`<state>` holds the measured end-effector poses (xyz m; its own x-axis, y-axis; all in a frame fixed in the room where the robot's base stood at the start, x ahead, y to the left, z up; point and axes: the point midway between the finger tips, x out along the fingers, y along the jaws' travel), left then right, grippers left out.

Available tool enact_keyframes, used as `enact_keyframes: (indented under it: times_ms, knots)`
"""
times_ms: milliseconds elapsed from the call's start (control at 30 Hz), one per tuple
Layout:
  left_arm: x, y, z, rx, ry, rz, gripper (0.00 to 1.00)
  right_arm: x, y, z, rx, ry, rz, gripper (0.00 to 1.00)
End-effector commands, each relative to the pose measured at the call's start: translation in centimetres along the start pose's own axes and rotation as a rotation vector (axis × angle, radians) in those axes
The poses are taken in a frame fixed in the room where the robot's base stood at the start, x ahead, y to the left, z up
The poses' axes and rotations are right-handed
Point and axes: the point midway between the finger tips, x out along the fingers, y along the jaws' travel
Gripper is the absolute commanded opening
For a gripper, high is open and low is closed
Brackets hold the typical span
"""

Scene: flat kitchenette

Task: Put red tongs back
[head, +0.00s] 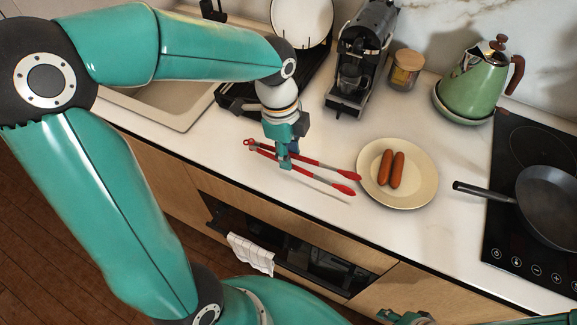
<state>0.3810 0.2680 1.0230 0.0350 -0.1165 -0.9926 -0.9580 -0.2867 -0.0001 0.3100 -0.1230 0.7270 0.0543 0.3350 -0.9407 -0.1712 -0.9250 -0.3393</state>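The red tongs (325,169) are over the white counter, left of the plate, with their red tips pointing right. My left gripper (286,163) points down at the tongs' middle, its fingers close together and appearing shut on them. A thin shadow lies a little below the tongs, so they look slightly raised; the exact gap is hard to tell. The gripper hides part of the tongs' arms. My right gripper (405,317) shows only in part at the bottom edge, and its fingers cannot be made out.
A plate (423,190) with two sausages (391,169) stands close to the tongs' tips. A pan (548,205) on the hob, a green kettle (475,85), a jar (405,70), a coffee machine (362,55) and a black dish rack (235,103) surround the counter. A towel (250,254) hangs below.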

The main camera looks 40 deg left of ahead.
Motion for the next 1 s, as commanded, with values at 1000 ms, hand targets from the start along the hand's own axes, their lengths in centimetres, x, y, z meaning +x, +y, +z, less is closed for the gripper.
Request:
enact_keyframes:
  times_ms: [1000]
  knots:
    - [6.4, 0.0, 0.8, 0.0, 0.0, -0.001, 0.53, -0.1, 0.0, 0.0, 0.0, 0.0, 0.0, 0.4]
